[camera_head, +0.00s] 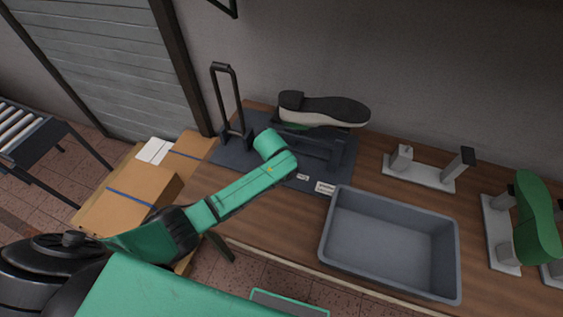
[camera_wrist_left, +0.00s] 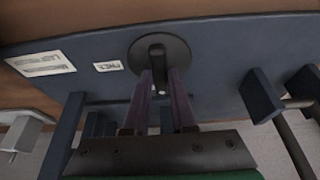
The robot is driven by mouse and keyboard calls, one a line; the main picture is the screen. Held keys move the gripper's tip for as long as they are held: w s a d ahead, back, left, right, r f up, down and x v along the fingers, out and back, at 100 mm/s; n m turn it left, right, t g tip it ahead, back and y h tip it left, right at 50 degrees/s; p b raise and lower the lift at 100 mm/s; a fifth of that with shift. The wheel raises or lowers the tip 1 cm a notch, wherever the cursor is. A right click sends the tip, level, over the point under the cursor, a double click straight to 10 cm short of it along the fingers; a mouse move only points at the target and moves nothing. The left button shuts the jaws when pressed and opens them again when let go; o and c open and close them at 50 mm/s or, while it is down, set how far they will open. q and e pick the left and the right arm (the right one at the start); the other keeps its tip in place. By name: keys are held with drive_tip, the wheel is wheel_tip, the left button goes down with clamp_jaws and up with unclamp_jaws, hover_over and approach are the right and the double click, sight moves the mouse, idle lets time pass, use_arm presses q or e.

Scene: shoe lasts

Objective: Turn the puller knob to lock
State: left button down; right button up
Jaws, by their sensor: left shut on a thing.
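The puller knob (camera_wrist_left: 157,55) is a dark round disc with a raised bar, on the dark blue-grey plate in the left wrist view. My left gripper (camera_wrist_left: 166,75) is shut on the knob's bar, its two purple-grey fingers on either side. The plate (camera_head: 228,154) also shows on the bench in the head view. There my left arm reaches over it, and its wrist hides the knob and fingertips. A shoe (camera_head: 340,110) sits sole up on the puller stand, with a bit of green last under it. My right gripper is not in view.
A tall black lever handle (camera_head: 223,95) stands left of the wrist. An empty grey bin (camera_head: 389,243) sits to the right. White stands (camera_head: 428,178) and a green last (camera_head: 536,215) are farther right. Cardboard boxes (camera_head: 133,193) are left of the bench. Labels (camera_wrist_left: 40,64) lie beside the knob.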

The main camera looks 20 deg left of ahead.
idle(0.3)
use_arm(q)
drive_tip(key=c, duration=0.7)
unclamp_jaws()
drive_tip(key=shift+c, duration=0.2)
drive_tip(key=b+v, duration=0.1)
drive_tip(key=v, duration=1.3)
drive_tip(key=shift+r, duration=0.3)
drive_tip(key=shift+s+d, duration=0.1)
